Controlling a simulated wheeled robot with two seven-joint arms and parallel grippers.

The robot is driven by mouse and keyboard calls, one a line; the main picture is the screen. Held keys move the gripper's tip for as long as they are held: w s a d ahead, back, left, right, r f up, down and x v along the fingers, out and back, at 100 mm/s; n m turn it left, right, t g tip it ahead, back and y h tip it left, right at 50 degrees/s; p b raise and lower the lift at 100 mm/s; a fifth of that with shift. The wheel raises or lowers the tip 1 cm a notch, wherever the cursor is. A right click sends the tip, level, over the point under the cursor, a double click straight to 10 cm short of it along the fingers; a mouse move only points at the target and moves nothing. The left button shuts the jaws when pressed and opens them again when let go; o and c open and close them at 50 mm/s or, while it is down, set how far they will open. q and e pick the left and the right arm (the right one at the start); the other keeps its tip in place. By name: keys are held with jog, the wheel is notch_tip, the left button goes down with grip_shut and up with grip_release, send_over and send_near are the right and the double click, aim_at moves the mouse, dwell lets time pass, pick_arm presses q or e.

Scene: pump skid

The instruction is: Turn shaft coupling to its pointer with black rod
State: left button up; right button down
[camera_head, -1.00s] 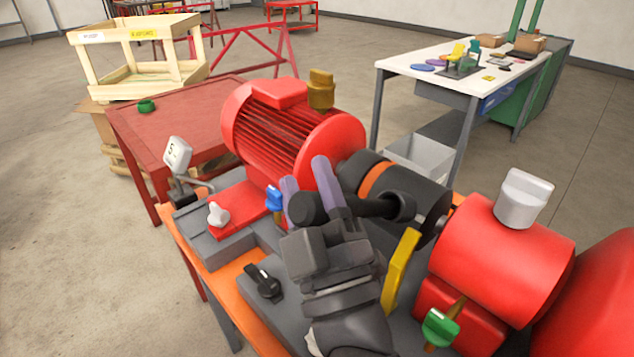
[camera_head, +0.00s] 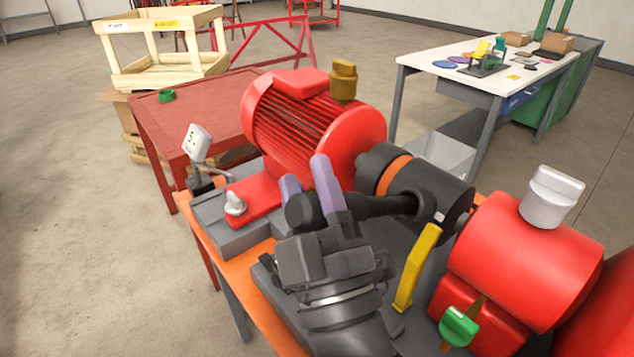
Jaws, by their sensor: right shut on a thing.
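The shaft coupling (camera_head: 428,187) is a dark cylinder with an orange band, between the red motor and the red pump. The black rod (camera_head: 375,208) runs from my right gripper (camera_head: 310,192) to the coupling's near side. Its far end meets or overlaps the coupling there; I cannot tell how deep it sits. My right gripper is shut on the rod's thick near end, with purple-grey fingers on either side. A yellow upright plate (camera_head: 416,268), perhaps the pointer, stands below the coupling on the grey base. My left gripper is not in view.
The red motor (camera_head: 300,125) stands behind, and the red pump (camera_head: 520,265) with a grey cap is at right. A red table (camera_head: 205,110) and a white workbench (camera_head: 470,75) are farther back.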

jog(key=shift+s+a+r+p, duration=0.15)
jog(key=shift+s+a+r, duration=0.3)
jog(key=shift+s+a, duration=0.15)
jog(key=shift+s+a+r+p, duration=0.15)
jog(key=shift+s+a+r, duration=0.3)
jog(key=shift+a, duration=0.3)
jog(key=shift+s+a+r+p, duration=0.15)
jog(key=shift+s+a+r, duration=0.3)
jog(key=shift+s+a, duration=0.15)
